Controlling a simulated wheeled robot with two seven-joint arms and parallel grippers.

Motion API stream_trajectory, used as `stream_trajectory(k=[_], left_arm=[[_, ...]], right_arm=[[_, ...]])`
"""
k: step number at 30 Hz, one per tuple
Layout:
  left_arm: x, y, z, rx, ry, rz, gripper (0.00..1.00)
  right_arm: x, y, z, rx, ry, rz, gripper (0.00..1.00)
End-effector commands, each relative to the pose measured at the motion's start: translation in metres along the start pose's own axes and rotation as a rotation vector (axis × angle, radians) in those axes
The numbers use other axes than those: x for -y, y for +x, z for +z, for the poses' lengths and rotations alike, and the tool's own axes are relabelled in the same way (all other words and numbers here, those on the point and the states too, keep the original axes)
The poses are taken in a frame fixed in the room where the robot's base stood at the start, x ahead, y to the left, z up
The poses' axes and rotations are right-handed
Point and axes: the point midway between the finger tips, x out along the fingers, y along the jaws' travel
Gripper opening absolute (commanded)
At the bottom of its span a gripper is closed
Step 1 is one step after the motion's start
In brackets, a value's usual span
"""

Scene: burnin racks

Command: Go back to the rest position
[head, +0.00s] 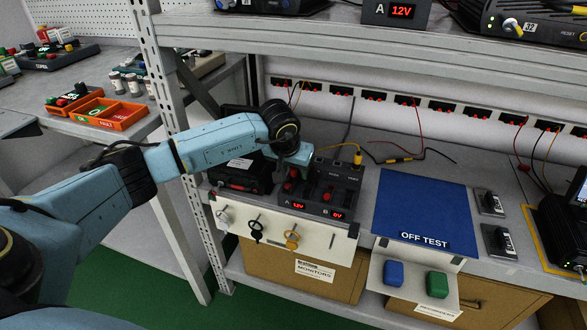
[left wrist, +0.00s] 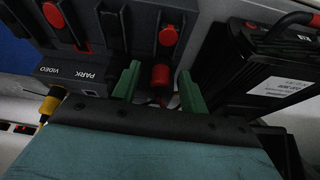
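My left arm comes in from the left over the shelf bench. My left gripper (head: 288,182) is low over the dark panel box (head: 333,192) with red knobs and displays reading 12V and 0V. In the left wrist view its two green fingers (left wrist: 158,88) are spread apart. A red knob (left wrist: 160,76) shows between them, with a gap on each side. Whether the fingertips reach down around the knob is hard to tell. My right gripper is not in view.
A black box (head: 238,177) stands left of the panel box. A blue OFF TEST mat (head: 425,207) lies to the right, bare. The rack's upper shelf (head: 330,35) runs above, with an upright post (head: 165,85) near my arm. Keys hang in front.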

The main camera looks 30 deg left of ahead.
Motion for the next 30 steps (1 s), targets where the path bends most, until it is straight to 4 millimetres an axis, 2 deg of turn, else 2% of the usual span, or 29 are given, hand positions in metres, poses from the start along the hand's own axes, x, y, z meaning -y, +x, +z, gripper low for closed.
stream_trajectory(k=[2, 7, 21, 30], left_arm=[[0.0, 0.0, 0.0, 0.0, 0.0, 0.0, 0.43], [0.0, 0.0, 0.0, 0.001, 0.0, 0.0, 0.62], [-0.001, 0.0, 0.0, 0.001, 0.001, 0.002, 0.62], [-0.001, -0.015, -0.006, -0.001, 0.001, 0.003, 0.62]], right_arm=[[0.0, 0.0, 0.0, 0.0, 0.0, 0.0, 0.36], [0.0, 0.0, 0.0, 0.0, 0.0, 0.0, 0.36], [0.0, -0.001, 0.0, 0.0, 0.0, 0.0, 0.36], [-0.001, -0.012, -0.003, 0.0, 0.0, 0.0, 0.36]])
